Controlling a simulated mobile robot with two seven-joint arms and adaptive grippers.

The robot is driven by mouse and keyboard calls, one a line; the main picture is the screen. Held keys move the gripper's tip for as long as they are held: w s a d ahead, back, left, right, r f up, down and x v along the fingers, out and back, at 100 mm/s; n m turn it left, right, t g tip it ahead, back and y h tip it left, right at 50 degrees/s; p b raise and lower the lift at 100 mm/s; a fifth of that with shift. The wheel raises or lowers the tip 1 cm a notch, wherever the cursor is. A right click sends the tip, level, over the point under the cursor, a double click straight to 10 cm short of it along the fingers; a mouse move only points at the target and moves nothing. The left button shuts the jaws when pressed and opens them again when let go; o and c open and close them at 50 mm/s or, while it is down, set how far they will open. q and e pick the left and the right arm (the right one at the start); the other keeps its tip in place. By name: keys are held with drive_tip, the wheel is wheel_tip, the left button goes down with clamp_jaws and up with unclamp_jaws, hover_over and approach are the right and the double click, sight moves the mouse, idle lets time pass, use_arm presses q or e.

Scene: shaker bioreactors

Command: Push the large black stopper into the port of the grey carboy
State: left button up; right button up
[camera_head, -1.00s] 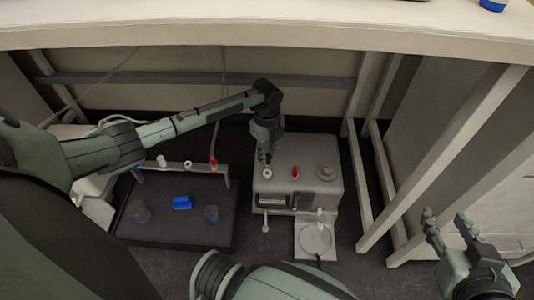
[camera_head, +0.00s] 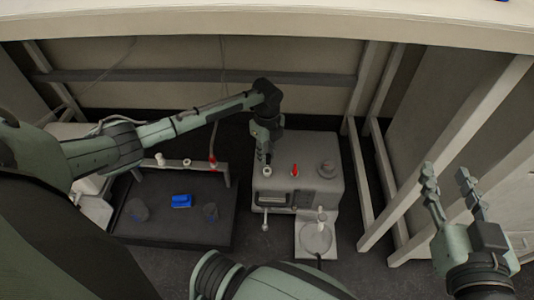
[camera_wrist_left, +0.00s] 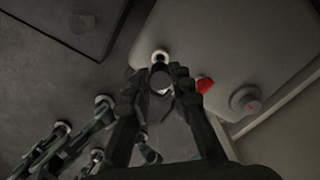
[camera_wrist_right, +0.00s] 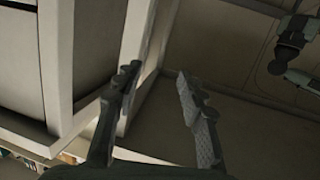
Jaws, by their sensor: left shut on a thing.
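The grey carboy (camera_head: 318,194) stands on the floor in the middle of the head view. Its white ring-shaped port (camera_head: 267,171) is on the top left and also shows in the left wrist view (camera_wrist_left: 160,56). My left gripper (camera_head: 266,158) points down just above this port. In the left wrist view it is shut on the black stopper (camera_wrist_left: 160,76), a dark round shape between the fingertips beside the white ring. I cannot tell whether the stopper touches the port. My right gripper (camera_head: 447,176) is open and empty, away at the right; its spread fingers show in its wrist view (camera_wrist_right: 158,76).
A red fitting (camera_head: 295,170) and a round grey cap (camera_head: 326,168) stand on the carboy's top. A black shaker tray (camera_head: 160,228) holding a blue block (camera_head: 181,201) lies to the left. A bench frame (camera_head: 385,190) stands at the right, near my right gripper.

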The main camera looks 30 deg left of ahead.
use_arm(q)
drive_tip(key=shift+f+b, duration=0.6)
drive_tip(key=shift+b, duration=0.1)
drive_tip(key=shift+f+b, duration=0.65)
drive_tip(key=shift+r, duration=0.1)
use_arm(e)
drive_tip(key=s+a+r+t+y, duration=0.1)
drive_tip(key=r+t, duration=0.2)
drive_tip(key=r, duration=0.2)
drive_tip(key=s+a+r+t+y, duration=0.1)
drive_tip(key=a+r+t+y, duration=0.1)
drive_tip(key=r, duration=0.4)
drive_tip(key=shift+a+r+t+y, duration=0.2)
drive_tip(key=shift+t+y, duration=0.1)
drive_tip(key=shift+t, duration=0.2)
use_arm(q)
drive_tip(key=shift+p, duration=0.4)
use_arm(e)
drive_tip(key=shift+r, duration=0.35)
use_arm(q)
drive_tip(key=shift+f, duration=1.2)
use_arm(e)
drive_tip(key=shift+f, duration=0.25)
